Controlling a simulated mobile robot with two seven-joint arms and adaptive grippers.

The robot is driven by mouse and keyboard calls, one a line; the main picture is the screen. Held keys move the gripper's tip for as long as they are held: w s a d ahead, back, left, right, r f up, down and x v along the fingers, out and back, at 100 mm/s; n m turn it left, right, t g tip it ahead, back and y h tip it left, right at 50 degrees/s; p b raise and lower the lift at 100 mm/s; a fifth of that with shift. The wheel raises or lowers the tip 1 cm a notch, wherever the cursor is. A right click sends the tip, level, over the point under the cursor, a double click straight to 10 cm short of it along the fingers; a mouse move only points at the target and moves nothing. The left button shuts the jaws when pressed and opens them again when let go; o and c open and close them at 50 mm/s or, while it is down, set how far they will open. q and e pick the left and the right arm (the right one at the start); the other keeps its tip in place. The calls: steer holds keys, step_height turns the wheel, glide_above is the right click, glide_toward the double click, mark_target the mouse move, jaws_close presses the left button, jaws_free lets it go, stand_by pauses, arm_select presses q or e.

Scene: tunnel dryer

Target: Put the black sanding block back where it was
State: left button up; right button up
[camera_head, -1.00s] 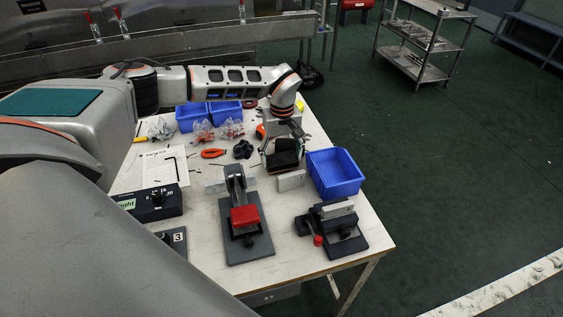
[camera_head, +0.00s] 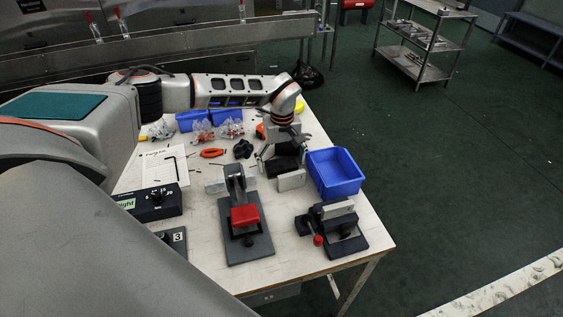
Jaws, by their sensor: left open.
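The black sanding block (camera_head: 283,167) is at the table's right rear, beside the large blue bin and just behind a light grey block (camera_head: 291,180). It appears to rest on the table, though its underside is partly hidden by the grey block. My left gripper (camera_head: 284,150) is just above the black block, with its fingers spread to either side. It is open; whether a finger still touches the block is too small to tell. My right gripper is not in view.
The large blue bin (camera_head: 334,173) stands close right of the gripper. A red-topped clamp fixture (camera_head: 245,228) and a dark vise (camera_head: 334,228) stand in front. A black knob (camera_head: 243,149) and orange-handled tool (camera_head: 213,153) lie left. Small blue bins (camera_head: 192,122) stand behind.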

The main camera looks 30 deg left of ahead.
mark_target(282, 164)
arm_select(q)
step_height(282, 164, up, 12)
stand_by(0.5)
steer(key=shift+d, duration=0.1)
stand_by(0.4)
